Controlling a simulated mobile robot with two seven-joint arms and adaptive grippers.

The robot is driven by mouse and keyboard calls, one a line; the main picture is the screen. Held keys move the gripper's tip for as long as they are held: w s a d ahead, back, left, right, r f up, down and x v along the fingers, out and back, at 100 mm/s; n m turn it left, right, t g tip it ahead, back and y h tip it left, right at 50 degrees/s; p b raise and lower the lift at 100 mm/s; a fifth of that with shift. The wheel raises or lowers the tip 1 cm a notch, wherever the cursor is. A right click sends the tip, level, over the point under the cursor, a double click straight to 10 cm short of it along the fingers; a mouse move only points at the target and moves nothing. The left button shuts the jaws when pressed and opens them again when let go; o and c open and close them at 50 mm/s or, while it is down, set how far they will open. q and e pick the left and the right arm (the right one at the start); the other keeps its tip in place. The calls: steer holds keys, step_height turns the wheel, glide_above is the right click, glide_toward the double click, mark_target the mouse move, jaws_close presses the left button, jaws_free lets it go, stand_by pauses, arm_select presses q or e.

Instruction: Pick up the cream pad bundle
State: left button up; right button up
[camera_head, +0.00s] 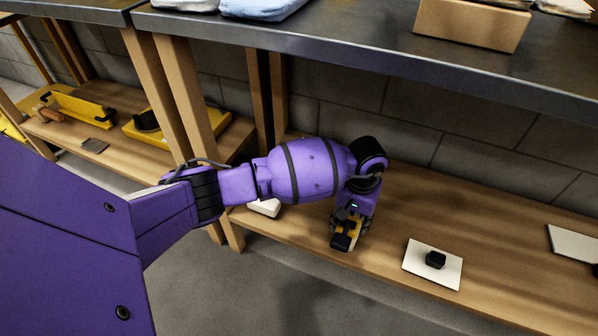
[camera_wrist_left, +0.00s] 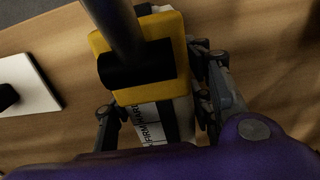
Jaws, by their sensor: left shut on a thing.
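My left gripper (camera_head: 345,228) is low over the wooden lower shelf, pointing down. In the left wrist view, its fingers (camera_wrist_left: 158,105) stand on either side of a yellow-ended block (camera_wrist_left: 158,96) and are shut on it. The block has a pale, cream-like side with dark lettering and a black band. A black cylinder and rod cross its yellow end. In the head view only a small yellow and black part shows. I cannot tell whether this block is the cream pad bundle, or whether it touches the shelf. My right gripper is not in view.
A white plate (camera_head: 416,271) with a black knob lies on the lower shelf (camera_head: 310,255), right of my gripper. Another pale plate (camera_head: 575,243) lies farther right. A dark counter (camera_head: 370,55) overhangs the shelf, carrying a cardboard box (camera_head: 470,25) and light blue folded pads (camera_head: 262,8).

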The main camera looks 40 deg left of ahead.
mark_target(354, 214)
arm_select(q)
steer(key=shift+w, duration=0.1)
steer(key=shift+c, duration=1.2)
steer(key=shift+r, duration=0.1)
steer(key=shift+r, duration=0.55)
step_height(354, 214, up, 2)
steer(key=shift+w+r+p, duration=0.1)
steer(key=shift+r+p, duration=0.15)
steer(key=shift+p, duration=0.55)
steer(key=s+a+r+p, duration=0.2)
steer(key=s+r+p, duration=0.1)
steer(key=s, duration=0.3)
steer(key=s+a+r+p, duration=0.3)
steer(key=s+r+p, duration=0.1)
steer(key=s+r, duration=0.2)
steer(key=shift+s+a, duration=0.3)
steer(key=shift+s, duration=0.25)
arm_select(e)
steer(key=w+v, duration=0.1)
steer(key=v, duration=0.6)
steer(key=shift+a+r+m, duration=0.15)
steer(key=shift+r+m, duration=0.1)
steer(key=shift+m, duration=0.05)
arm_select(q)
steer(key=shift+r, duration=0.1)
